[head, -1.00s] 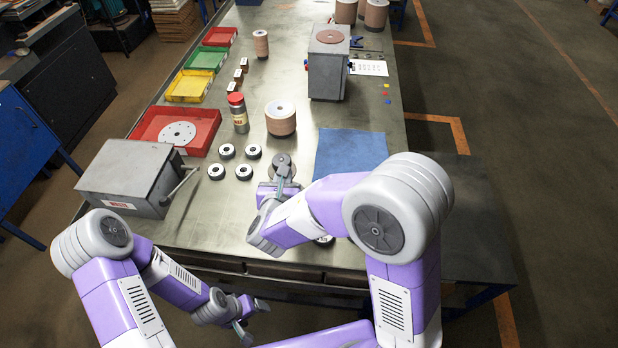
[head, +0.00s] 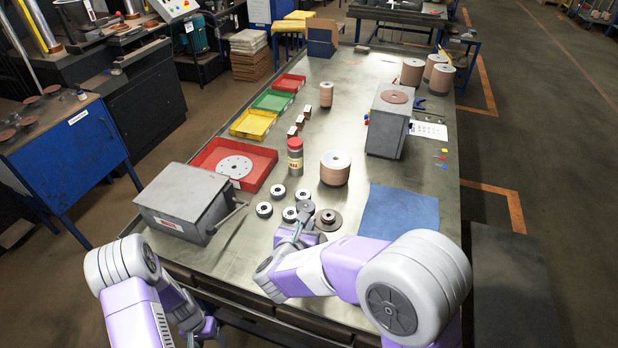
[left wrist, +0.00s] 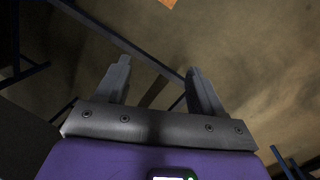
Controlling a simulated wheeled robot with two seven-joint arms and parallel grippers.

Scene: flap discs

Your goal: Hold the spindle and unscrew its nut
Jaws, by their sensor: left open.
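A grey-brown disc with a dark centre (head: 328,220) lies on the bench; I cannot tell whether it is part of the spindle. A small grey rounded part (head: 305,207) shows just left of it, at the tips of my right gripper (head: 302,224). This may be the spindle; its nut is too small to make out. The right fingers are mostly hidden, so their grip cannot be told. My left gripper (head: 207,328) is low at the left, off the bench's front edge.
Several black-and-white rings (head: 264,209) lie left of the disc. A grey box with a lever (head: 185,195), a red tray (head: 262,164), a red-capped jar (head: 295,160) and a disc stack (head: 335,170) stand around. A blue mat (head: 400,212) lies clear at right.

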